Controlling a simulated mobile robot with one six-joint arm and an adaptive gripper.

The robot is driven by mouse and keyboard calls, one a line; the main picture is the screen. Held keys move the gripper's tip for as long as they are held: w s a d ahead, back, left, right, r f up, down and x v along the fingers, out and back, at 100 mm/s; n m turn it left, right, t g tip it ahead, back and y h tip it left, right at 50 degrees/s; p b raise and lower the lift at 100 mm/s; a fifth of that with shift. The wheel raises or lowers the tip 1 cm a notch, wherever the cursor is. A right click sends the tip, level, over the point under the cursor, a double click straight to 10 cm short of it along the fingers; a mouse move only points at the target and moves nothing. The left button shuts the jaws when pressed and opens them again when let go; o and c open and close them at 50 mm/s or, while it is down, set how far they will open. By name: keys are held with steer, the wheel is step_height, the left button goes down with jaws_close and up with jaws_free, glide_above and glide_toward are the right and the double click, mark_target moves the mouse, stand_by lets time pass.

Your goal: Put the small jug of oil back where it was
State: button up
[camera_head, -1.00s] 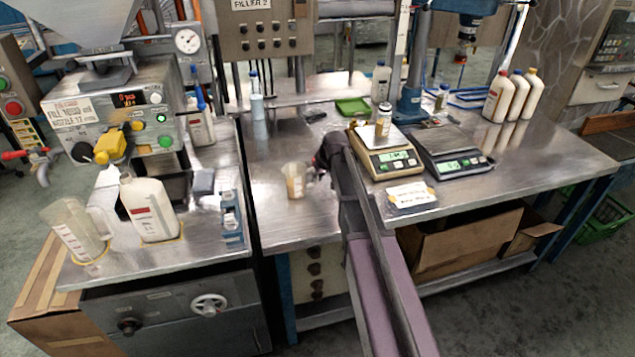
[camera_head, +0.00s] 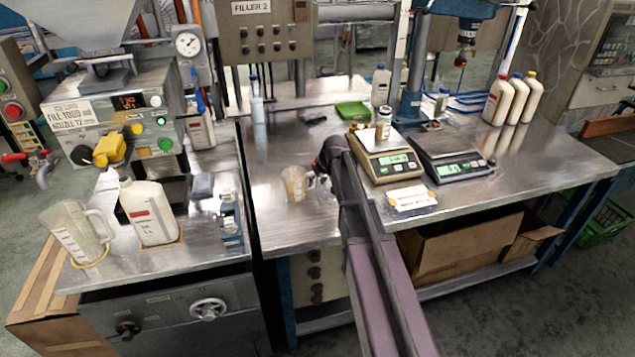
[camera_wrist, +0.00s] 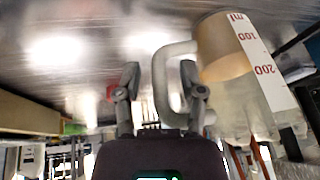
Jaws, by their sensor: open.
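The small jug (camera_head: 294,185) stands upright on the steel bench, left of my gripper (camera_head: 322,168), with amber oil in it. In the wrist view the clear jug (camera_wrist: 235,95) is at the upper right, with a millilitre scale on its side. My gripper (camera_wrist: 160,78) is open there, and the outer bar of the jug's handle lies between its two fingers, with gaps visible beside it. In the head view my arm and wrist partly hide the handle and fingers.
A larger clear jug (camera_head: 75,235) and a white bottle (camera_head: 149,212) stand on the left bench. Two scales (camera_head: 386,158) (camera_head: 452,157) are right of my arm, the nearer one bearing a small jar (camera_head: 384,123). The bench around the small jug is mostly clear.

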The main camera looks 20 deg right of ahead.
steer(key=shift+r, duration=0.1)
steer(key=p+v, duration=1.1)
steer(key=v, duration=0.1)
stand_by(0.5)
stand_by(0.7)
steer(key=s+a+g, duration=0.1)
steer(key=s+a, duration=0.2)
steer(key=s, duration=0.5)
steer(key=s+a+f+m+g+h, duration=0.1)
steer(key=s+a, duration=0.2)
steer(key=s, duration=0.5)
steer(key=s+a+m+g+h, duration=0.1)
steer(key=s+a+g, duration=0.1)
steer(key=s, duration=0.6)
steer(key=shift+s+a+f, duration=0.25)
steer(key=shift+s+a, duration=0.1)
steer(key=shift+a, duration=0.45)
